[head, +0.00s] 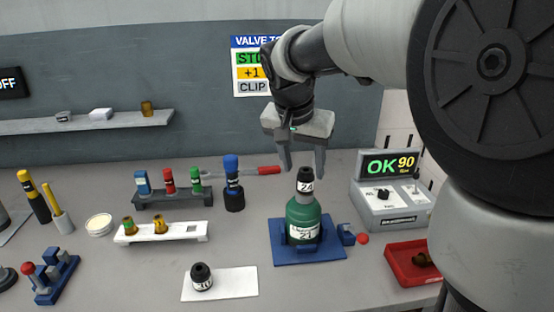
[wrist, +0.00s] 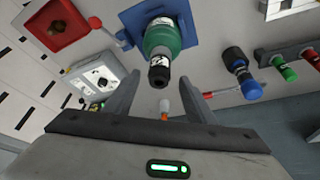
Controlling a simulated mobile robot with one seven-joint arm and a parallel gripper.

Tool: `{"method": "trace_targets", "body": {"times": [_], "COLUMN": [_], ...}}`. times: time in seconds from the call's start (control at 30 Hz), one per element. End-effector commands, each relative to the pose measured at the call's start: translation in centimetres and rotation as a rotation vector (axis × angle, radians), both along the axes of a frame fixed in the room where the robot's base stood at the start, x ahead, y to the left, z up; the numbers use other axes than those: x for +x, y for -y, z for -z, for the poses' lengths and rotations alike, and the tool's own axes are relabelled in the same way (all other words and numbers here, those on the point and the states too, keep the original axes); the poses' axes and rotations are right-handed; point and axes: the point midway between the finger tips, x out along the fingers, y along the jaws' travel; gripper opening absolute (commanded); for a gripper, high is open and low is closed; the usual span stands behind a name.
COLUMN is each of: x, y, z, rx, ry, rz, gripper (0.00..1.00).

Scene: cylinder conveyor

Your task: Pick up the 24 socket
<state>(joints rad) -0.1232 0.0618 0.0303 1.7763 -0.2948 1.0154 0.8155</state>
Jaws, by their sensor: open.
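The 24 socket (head: 305,180) is a black cylinder with a white label, upright on top of a green bottle-shaped cylinder (head: 302,214) labelled 21. The green cylinder stands in a blue holder (head: 283,252). My gripper (head: 303,172) is open, pointing down, with its fingers above and around the height of the socket's top in the head view. In the wrist view the socket (wrist: 159,72) shows between the two open fingers (wrist: 162,98), near the far side of the gap. I cannot tell the exact depth between fingers and socket; nothing is gripped.
A rack (head: 172,197) with coloured sockets and a blue-topped tool (head: 233,185) stand to the left. A grey box reading OK 90 (head: 391,190) and a red tray (head: 410,262) are on the right.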

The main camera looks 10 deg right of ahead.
Motion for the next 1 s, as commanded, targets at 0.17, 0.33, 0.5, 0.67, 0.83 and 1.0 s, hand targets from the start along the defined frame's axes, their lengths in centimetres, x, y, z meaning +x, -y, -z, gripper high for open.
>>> {"method": "trace_targets", "body": {"times": [0.17, 0.33, 0.5, 0.67, 0.83, 1.0], "x": [1.2, 1.8, 1.8, 1.8, 1.8, 1.8], "y": [0.9, 1.2, 1.2, 1.2, 1.2, 1.2], "z": [2.6, 3.9, 4.0, 4.0, 4.0, 3.9], "rx": [0.0, 0.0, 0.0, 0.0, 0.0, -0.001], "ry": [-0.004, -0.001, 0.0, 0.0, 0.0, 0.001], "rz": [0.001, 0.0, 0.0, 0.0, 0.0, 0.0], "gripper": [0.5, 0.5, 0.5, 0.35, 0.06, 0.03]}}
